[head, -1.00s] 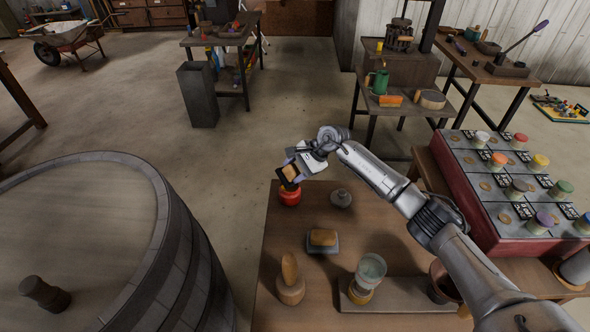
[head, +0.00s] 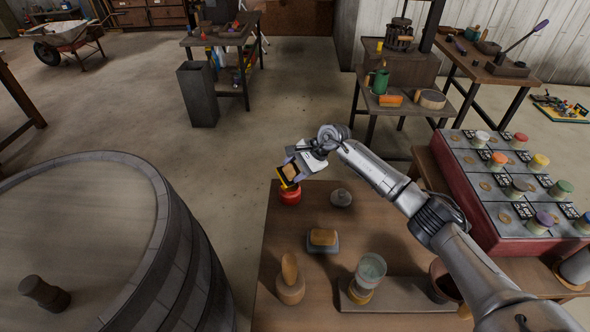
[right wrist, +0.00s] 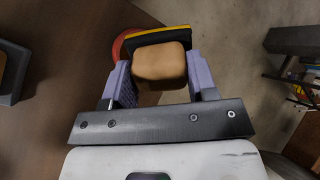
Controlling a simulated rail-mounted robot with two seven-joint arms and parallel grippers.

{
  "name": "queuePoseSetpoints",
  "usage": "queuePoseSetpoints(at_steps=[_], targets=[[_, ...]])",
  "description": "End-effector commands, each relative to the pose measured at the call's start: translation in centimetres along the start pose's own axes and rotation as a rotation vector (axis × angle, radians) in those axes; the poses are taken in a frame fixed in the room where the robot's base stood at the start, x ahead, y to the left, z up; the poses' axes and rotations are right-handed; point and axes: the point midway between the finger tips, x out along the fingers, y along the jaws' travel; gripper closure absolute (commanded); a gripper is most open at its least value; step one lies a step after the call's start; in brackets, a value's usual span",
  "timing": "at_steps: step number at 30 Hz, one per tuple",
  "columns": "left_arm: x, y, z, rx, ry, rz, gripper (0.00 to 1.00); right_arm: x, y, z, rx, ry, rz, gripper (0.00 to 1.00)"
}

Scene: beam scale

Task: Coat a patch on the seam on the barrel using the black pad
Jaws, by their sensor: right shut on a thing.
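My right gripper (head: 291,166) is shut on the wooden handle of the black pad (right wrist: 160,36), which shows as a tan block (right wrist: 160,66) between the fingers in the right wrist view. A yellow layer lies along the pad's outer face. The pad is held over the red pot (head: 290,196) at the table's far left corner; I cannot tell whether they touch. The large grey wooden barrel (head: 185,240) stands at the left, away from the gripper. I cannot pick out its seam. My left gripper is not in view.
The wooden table (head: 275,235) holds a second wooden-handled block (head: 323,238), a grey lid-like piece (head: 341,198), a wooden-handled tool (head: 290,285) and a glass jar (head: 369,272). A red-sided rack of coloured jars (head: 480,215) stands right. Floor shows between barrel and table.

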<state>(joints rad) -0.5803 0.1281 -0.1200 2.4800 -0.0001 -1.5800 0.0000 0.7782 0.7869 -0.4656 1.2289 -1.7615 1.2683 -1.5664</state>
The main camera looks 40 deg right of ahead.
Motion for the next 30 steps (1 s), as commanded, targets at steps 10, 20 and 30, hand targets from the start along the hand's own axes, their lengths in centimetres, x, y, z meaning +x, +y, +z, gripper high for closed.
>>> queuePoseSetpoints(at_steps=[10, 20, 30], targets=[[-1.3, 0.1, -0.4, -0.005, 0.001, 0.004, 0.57, -2.2, -1.4, 1.3, -0.002, -0.001, -0.002, 0.66], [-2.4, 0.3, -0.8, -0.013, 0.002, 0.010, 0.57, -4.2, -2.5, 2.4, -0.002, 0.000, -0.002, 0.66], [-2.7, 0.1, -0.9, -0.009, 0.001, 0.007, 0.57, -4.8, -2.9, 2.9, -0.001, -0.001, 0.000, 0.66]])
